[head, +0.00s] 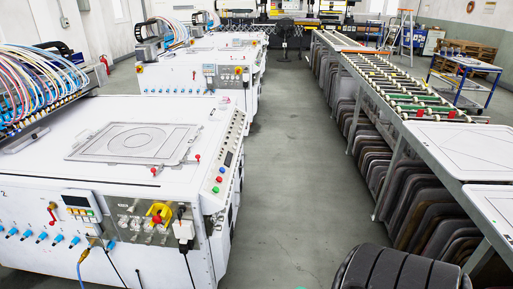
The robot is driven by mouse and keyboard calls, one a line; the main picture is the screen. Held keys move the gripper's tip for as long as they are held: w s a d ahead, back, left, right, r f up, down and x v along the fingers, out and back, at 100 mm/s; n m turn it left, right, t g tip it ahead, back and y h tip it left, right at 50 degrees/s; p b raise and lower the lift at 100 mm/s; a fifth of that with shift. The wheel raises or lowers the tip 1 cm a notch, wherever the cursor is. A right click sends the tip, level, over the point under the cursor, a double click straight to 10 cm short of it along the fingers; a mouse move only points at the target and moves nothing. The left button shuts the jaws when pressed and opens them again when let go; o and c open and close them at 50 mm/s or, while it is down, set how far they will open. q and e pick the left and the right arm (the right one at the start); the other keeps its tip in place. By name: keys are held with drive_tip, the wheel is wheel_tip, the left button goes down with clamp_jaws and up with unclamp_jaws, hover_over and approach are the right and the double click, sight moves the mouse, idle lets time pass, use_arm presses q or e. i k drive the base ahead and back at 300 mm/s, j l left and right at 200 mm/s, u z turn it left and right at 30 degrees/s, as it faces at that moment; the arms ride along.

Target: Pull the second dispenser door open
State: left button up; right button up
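I cannot make out a dispenser door for certain in the head view. A large white machine (60,160) fills the left, with a flat framed plate (134,142) on its top. Its front has a control box with a small display (81,204), a row of blue-tipped fittings (41,237) and a yellow and red rotary switch (158,214). No dispenser door that I can recognise stands open. Neither of my grippers shows in this view.
More white machines (208,70) stand behind the first. A long conveyor table (408,98) runs along the right, with dark panels (415,215) stored under it. A clear grey floor aisle (293,160) lies between. A dark ribbed shape (400,272), unidentified, rises at the bottom edge.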

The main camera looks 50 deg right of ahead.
sight(220, 242)
drive_tip(key=z, duration=1.4)
drive_tip(key=i+l, duration=0.15)
drive_tip(key=i, duration=0.05)
